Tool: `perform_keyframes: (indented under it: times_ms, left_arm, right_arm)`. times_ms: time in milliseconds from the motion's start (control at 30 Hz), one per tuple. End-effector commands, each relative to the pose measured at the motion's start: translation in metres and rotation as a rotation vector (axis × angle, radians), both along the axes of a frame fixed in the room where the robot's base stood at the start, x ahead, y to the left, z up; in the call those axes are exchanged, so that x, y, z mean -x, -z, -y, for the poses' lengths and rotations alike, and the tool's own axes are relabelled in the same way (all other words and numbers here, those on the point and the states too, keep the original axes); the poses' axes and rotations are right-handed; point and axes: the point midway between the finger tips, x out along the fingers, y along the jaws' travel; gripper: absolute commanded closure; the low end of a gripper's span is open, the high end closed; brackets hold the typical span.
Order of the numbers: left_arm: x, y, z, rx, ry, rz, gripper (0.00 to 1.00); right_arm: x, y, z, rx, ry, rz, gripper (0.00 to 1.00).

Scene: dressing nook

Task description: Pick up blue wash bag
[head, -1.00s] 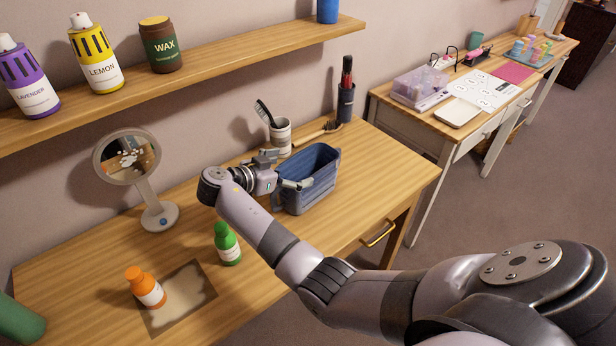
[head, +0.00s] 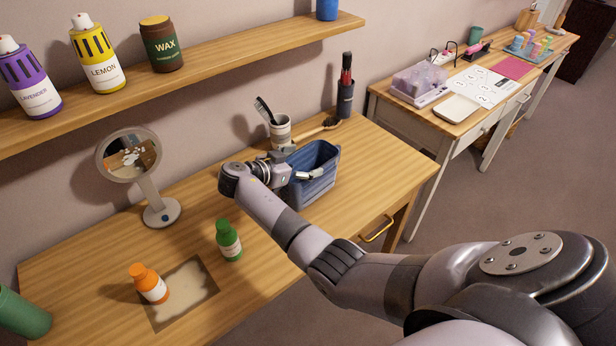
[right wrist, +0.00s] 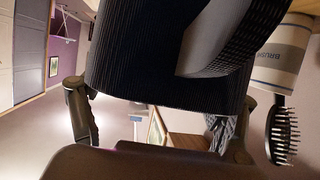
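The blue wash bag (head: 318,188) stands upright and open-topped on the wooden dressing table (head: 365,185). It is ribbed and dark, and fills the upper middle of the right wrist view (right wrist: 150,75). My right gripper (head: 303,163) is at the bag's left end, fingers spread, one finger along its near side and the other towards its far side. In the right wrist view its fingers (right wrist: 158,115) stand wide apart on either side of the bag. I cannot tell whether they touch it. My left gripper is not in view.
Behind the bag are a brush cup (head: 280,132), a hairbrush (head: 318,132) and a dark holder (head: 345,98). A round mirror (head: 162,212), green bottle (head: 229,242) and orange bottle (head: 150,285) stand left. A shelf (head: 220,72) hangs above. The table's right end is clear.

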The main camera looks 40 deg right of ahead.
Motion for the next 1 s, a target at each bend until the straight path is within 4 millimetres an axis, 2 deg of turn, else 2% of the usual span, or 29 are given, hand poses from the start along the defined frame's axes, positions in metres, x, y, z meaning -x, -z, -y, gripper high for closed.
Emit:
perform_keyframes:
  times_ms: [67, 633, 1000]
  left_arm:
    - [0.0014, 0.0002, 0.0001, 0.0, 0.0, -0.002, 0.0]
    - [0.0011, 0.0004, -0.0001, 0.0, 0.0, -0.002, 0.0]
    - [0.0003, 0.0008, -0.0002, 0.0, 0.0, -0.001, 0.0]
  right_arm:
    - [0.0007, 0.0014, 0.0, 0.0, 0.0, -0.003, 0.31]
    - [0.0017, 0.0032, -0.0001, -0.001, 0.001, -0.009, 0.69]
    - [0.0015, -0.0015, -0.0001, -0.001, 0.001, -0.009, 0.7]
